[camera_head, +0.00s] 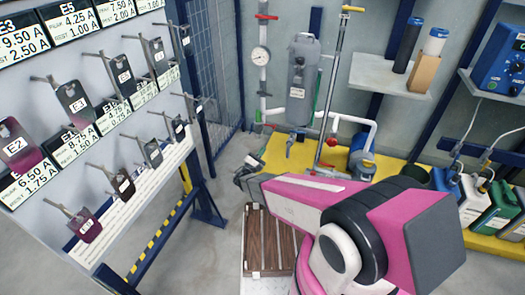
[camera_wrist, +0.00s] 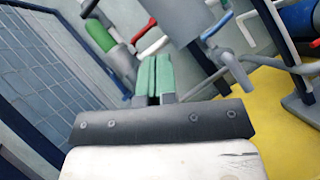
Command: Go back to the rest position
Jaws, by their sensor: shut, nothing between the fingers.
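My gripper (camera_wrist: 153,78) shows in the wrist view with its two green finger pads close together and nothing between them. In the head view my pink arm reaches from the lower right towards the middle, and the gripper (camera_head: 245,170) is at its far end, small and partly dark. It is in free air to the right of the plate rack (camera_head: 150,180), apart from the hanging plates. Its fingertips are too small to tell apart in the head view.
Several labelled plates, such as E2 (camera_head: 20,146), hang on hooks at the left. A wooden slatted board (camera_head: 270,240) lies below my arm. Pipes with a gauge (camera_head: 260,56) and a grey tank (camera_head: 302,80) stand behind. Jugs (camera_head: 472,200) stand on a yellow platform at the right.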

